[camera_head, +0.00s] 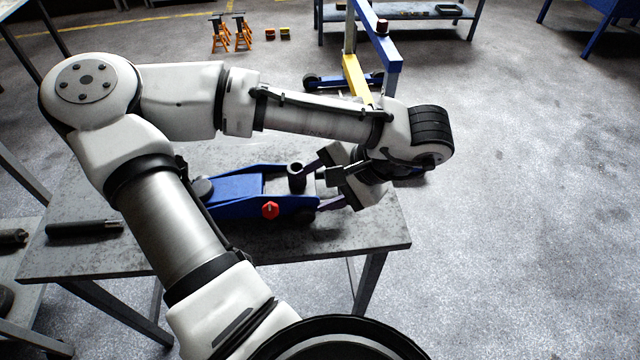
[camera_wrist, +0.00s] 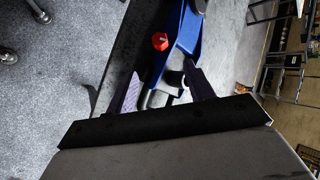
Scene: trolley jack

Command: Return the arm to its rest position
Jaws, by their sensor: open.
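My arm reaches out over a grey workbench (camera_head: 350,238), with its elbow raised at the upper left. My gripper (camera_head: 314,186) is at the right end of a blue trolley jack (camera_head: 235,190), its fingers apart. In the wrist view, the two purple-grey fingers of my gripper (camera_wrist: 160,75) point toward the jack (camera_wrist: 188,35) with a gap between them. Part of the jack shows in that gap, and I cannot tell whether a finger touches it. The jack has a red knob (camera_head: 270,210) on its side and a dark upright socket (camera_head: 296,177). My arm hides part of the jack's left end.
A dark bar (camera_head: 85,229) lies on the bench's left part. Behind stand a blue and yellow hoist (camera_head: 354,75), orange jack stands (camera_head: 231,34) and a blue-framed shelf table (camera_head: 420,14). Open floor (camera_head: 530,200) lies to the right of the bench.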

